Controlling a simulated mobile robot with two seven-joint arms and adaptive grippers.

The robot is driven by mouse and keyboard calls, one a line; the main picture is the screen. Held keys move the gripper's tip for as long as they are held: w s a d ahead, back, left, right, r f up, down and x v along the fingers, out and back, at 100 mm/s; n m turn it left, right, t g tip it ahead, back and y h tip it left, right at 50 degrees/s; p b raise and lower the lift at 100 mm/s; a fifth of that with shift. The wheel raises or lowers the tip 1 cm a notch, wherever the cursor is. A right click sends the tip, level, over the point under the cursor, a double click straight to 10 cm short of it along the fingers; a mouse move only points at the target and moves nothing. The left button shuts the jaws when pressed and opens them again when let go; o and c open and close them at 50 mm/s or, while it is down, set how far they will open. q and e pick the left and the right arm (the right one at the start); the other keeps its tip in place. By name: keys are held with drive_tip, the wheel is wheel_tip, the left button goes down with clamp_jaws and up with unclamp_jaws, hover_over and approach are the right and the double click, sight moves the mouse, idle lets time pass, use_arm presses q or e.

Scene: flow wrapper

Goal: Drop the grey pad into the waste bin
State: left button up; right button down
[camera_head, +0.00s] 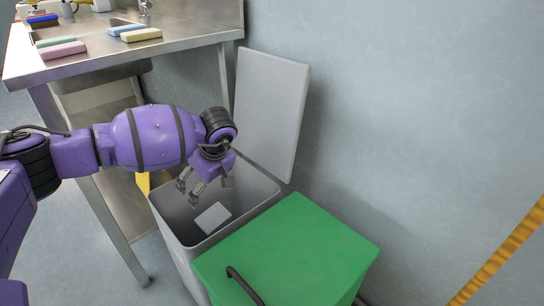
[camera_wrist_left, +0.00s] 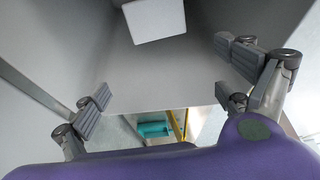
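The light grey pad (camera_head: 212,217) is inside the mouth of the grey waste bin (camera_head: 179,256), clear of my fingers. I cannot tell whether it is falling or resting. It also shows at the top of the left wrist view (camera_wrist_left: 155,18). The bin's lid (camera_head: 272,112) stands open behind it. My left gripper (camera_head: 203,184) is over the bin opening, pointing down. Its fingers are spread with nothing between them, as the left wrist view also shows (camera_wrist_left: 165,92). My right gripper is not in view.
A green box (camera_head: 290,250) with a black handle stands against the bin's right front. A steel counter (camera_head: 190,38) at the upper left holds a pink pad (camera_head: 64,50) and several other coloured pads. A wall closes off the right. A yellow item (camera_head: 143,186) is left of the bin.

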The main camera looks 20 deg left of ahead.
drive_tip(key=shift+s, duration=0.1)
use_arm(q)
drive_tip(key=v, duration=1.2)
drive_tip(key=shift+s, duration=0.1)
